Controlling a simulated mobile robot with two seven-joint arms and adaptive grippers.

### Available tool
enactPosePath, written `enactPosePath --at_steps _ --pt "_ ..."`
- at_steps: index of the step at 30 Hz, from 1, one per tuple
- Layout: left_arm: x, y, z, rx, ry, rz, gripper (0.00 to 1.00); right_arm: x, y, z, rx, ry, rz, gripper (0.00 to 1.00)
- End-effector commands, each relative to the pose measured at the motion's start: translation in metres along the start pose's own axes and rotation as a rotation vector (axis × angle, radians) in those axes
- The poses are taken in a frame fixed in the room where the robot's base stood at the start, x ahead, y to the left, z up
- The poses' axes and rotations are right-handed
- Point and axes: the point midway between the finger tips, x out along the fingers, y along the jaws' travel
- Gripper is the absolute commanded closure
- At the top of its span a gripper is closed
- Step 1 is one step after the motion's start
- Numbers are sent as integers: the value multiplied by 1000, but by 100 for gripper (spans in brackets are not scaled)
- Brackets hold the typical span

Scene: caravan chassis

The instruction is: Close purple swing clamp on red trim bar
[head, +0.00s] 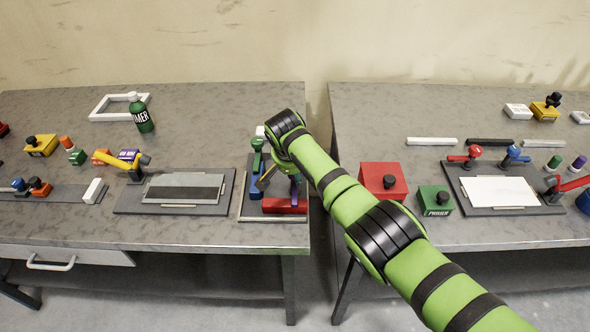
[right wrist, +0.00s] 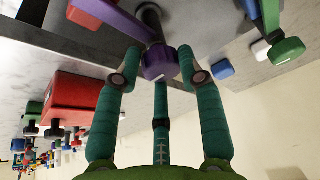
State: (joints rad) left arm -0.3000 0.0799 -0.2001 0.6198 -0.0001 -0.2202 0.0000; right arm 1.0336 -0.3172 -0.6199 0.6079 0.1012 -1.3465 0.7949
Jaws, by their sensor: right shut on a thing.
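My right gripper (head: 290,172) reaches down over the right end of the left bench and is largely hidden by my own wrist in the head view. In the right wrist view its teal fingers (right wrist: 160,78) are shut around the knob of the purple swing clamp (right wrist: 159,62). The clamp's purple arm runs up and left from the knob; only a little purple shows in the head view (head: 296,186). The red trim bar (head: 285,206) lies on a grey plate beneath the gripper, and part of it shows in the right wrist view (right wrist: 84,15). My left gripper is out of view.
A green clamp (head: 257,146) stands just left of the gripper. A red box (head: 383,180) and a green box (head: 436,200) sit on the right bench, across a gap. A yellow-handled clamp fixture (head: 130,165) is to the left.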

Motion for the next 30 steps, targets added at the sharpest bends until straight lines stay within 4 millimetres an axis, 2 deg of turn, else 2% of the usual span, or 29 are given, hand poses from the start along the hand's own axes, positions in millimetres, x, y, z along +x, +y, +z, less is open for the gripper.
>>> enactPosePath --at_steps 1,2,12,17,22,30 --pt "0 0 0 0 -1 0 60 -2 -3 -1 2 5 -9 49" --pt "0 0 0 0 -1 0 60 -2 -3 -1 2 5 -9 40" --pt "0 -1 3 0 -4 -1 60 -1 -1 -1 1 2 -4 40" --pt "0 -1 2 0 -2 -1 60 -8 -2 -1 0 3 -5 40" --pt "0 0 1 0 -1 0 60 -27 -2 -1 0 4 -8 40" --pt "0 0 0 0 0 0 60 -83 -3 -1 0 6 -8 40"
